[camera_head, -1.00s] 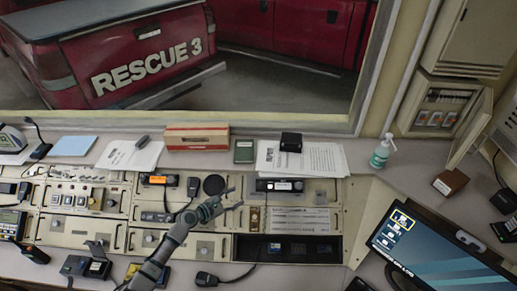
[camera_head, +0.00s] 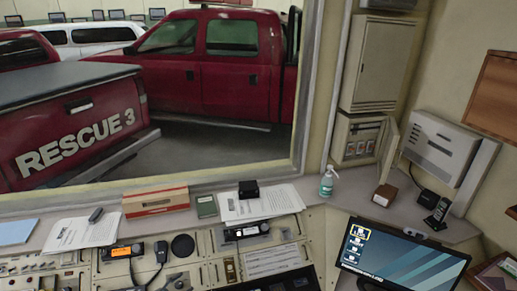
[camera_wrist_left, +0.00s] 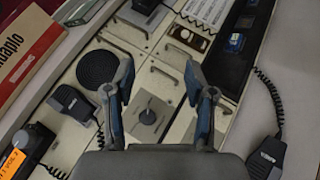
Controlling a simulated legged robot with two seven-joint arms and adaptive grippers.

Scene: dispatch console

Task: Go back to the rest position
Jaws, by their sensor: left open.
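My left gripper (camera_wrist_left: 158,78) shows in the left wrist view with its two fingers spread apart and nothing between them. Neither gripper shows in the head view now. My right gripper is in no view.
A handset with a coiled cord (camera_wrist_left: 265,158) is at right in the wrist view. On the head view's ledge stand a cardboard box (camera_head: 155,201), a black block (camera_head: 248,189), a sanitizer bottle (camera_head: 327,183) and a brown box (camera_head: 384,195). A monitor (camera_head: 400,258) stands at lower right.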

